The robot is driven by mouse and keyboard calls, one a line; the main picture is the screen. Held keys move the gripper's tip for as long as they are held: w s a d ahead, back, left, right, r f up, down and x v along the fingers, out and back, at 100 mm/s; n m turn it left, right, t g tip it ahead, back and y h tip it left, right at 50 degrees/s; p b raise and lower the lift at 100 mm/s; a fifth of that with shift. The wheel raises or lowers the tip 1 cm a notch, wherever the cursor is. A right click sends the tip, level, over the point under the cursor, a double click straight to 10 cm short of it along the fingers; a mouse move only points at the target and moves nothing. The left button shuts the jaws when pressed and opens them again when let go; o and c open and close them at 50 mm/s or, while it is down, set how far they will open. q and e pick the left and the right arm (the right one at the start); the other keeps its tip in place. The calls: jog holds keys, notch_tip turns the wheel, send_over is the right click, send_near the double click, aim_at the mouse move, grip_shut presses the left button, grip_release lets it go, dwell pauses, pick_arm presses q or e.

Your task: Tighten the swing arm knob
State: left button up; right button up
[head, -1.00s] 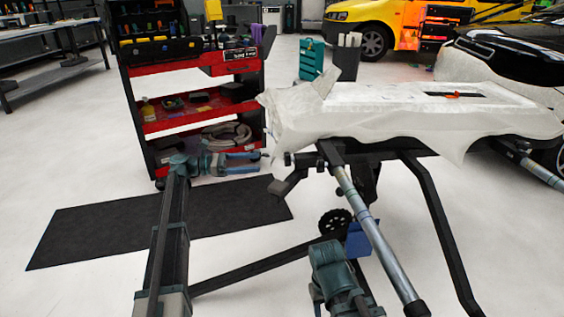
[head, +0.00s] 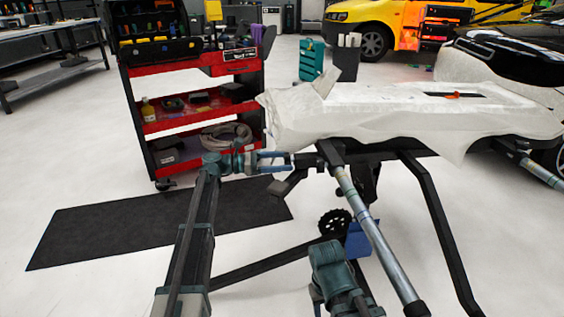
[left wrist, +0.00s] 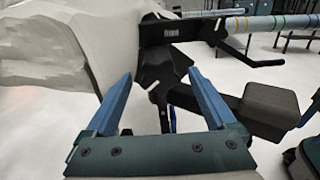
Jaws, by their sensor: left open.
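A black swing arm knob (left wrist: 160,72) shows between my finger tips in the left wrist view, under a black bracket (left wrist: 172,30). My left gripper (head: 288,160) is open at the near end of the stand in the head view. Its two blue fingers (left wrist: 158,76) lie on either side of the knob in the left wrist view; I cannot tell whether they touch it. In the head view the knob is small and partly hidden by the gripper. My right arm shows low in the middle, but its gripper cannot be made out.
The stand's silver tube (head: 370,230) and black leg (head: 435,220) slope down on the right. A white-wrapped panel (head: 400,115) lies above. A red tool cart (head: 190,120) stands behind my left arm. A black mat (head: 110,225) lies on open floor.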

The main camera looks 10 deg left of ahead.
pick_arm(q)
jog(key=c, duration=1.3)
jog(key=m, duration=0.5)
jog(key=shift+m+p, duration=0.3)
jog(key=shift+p, duration=0.05)
jog(key=shift+c, duration=0.2)
jog(key=o, duration=1.3)
jog(key=shift+o, duration=0.2)
jog(key=v, duration=1.4)
jog(key=shift+r, duration=0.25)
jog(key=shift+d, duration=0.1)
